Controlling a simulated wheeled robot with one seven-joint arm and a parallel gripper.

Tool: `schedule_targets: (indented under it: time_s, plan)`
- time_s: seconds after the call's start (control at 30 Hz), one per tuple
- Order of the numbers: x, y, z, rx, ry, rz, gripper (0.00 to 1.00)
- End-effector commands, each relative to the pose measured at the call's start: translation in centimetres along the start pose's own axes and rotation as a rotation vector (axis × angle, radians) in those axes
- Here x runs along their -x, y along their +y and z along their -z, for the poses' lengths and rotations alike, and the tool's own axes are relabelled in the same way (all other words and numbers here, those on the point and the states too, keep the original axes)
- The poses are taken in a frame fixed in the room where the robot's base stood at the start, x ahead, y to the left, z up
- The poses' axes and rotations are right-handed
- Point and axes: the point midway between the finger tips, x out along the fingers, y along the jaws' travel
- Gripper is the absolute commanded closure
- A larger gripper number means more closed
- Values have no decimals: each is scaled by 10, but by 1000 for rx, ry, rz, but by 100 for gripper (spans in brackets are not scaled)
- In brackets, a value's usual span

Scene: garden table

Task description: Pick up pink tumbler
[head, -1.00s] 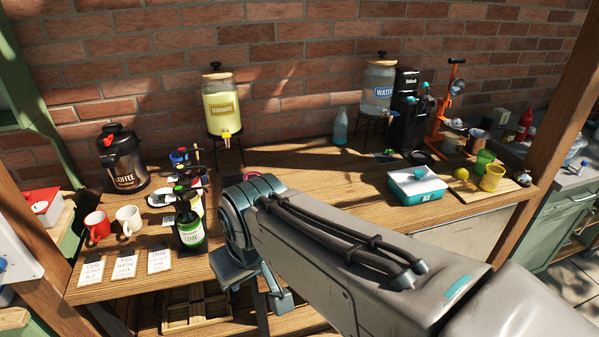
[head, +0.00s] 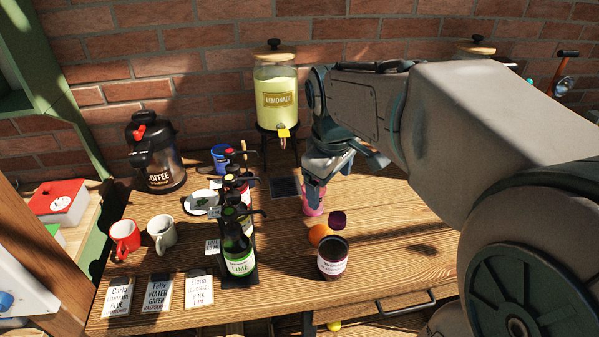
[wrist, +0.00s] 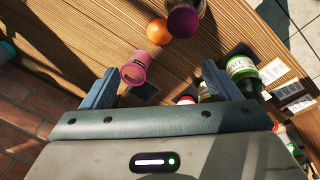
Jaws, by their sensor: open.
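The pink tumbler (head: 313,203) stands on the wooden table, right of the row of syrup bottles. My gripper hides part of its upper end in the head view. My gripper (head: 333,172) is just above and behind it. In the wrist view the pink tumbler (wrist: 134,69) shows between the fingers of my gripper (wrist: 160,68), much closer to the left finger. The fingers are spread wide and hold nothing. I cannot tell whether the left finger touches the tumbler.
The lemonade dispenser (head: 277,95) stands behind. Table right of the jar is clear.

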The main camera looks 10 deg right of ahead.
Motion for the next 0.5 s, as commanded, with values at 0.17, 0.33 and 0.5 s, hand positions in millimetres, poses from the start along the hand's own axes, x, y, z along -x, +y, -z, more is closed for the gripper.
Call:
schedule_targets:
  time_s: [0.17, 0.33, 0.5]
  plan:
    - [-34, 36, 47, 328, -44, 63, 17]
    - [-64, 66, 82, 609, -45, 131, 17]
    - [-87, 84, 103, 796, -26, 181, 17]
